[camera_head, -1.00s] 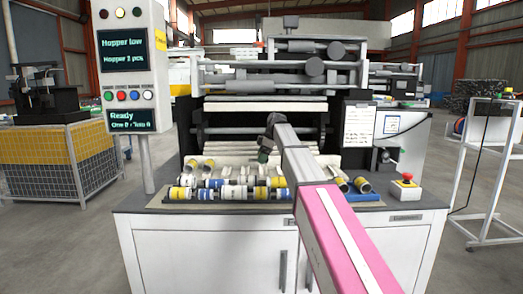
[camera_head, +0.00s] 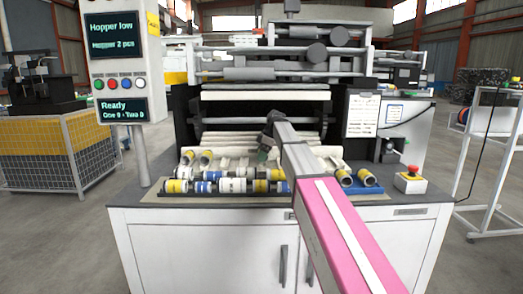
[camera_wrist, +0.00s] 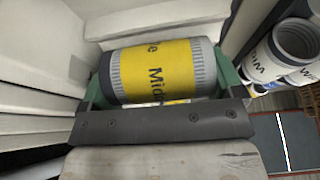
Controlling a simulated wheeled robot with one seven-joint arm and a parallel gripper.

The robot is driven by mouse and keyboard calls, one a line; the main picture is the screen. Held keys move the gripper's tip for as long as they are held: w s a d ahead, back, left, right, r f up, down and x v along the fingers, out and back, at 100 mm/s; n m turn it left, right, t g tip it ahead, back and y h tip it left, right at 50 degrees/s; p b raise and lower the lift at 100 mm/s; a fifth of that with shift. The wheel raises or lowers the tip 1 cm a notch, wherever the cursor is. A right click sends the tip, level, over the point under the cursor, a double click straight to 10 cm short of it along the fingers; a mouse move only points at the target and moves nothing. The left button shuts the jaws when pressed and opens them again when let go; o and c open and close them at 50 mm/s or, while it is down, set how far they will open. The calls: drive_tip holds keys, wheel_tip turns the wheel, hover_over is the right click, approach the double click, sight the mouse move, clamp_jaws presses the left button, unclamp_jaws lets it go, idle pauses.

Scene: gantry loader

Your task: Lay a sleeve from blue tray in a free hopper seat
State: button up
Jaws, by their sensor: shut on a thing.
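My gripper (camera_wrist: 160,105) is shut on a sleeve (camera_wrist: 155,68) with a yellow label band and grey ribbed ends, seen in the wrist view between the green fingers. White seat walls (camera_wrist: 40,55) lie close around it on the left and behind; I cannot tell whether the sleeve touches a seat. In the head view my gripper (camera_head: 263,154) is over the pale hopper seats (camera_head: 235,163) at the machine's front, with my arm hiding part of them. The blue tray (camera_head: 372,189) shows at the right of the counter, with yellow-and-grey sleeves (camera_head: 367,177) in it.
A row of yellow, blue and white sleeves (camera_head: 232,186) lies along the counter's front. More sleeves (camera_wrist: 298,42) show at right in the wrist view. A red stop button (camera_head: 411,170) stands at the counter's right. The display panel (camera_head: 115,60) stands at left.

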drive_tip(key=shift+f, duration=0.4)
drive_tip(key=o, duration=0.9)
drive_tip(key=a+v, duration=0.2)
drive_tip(key=v, duration=1.4)
drive_tip(key=shift+r, duration=0.6)
drive_tip(key=shift+s, duration=0.1)
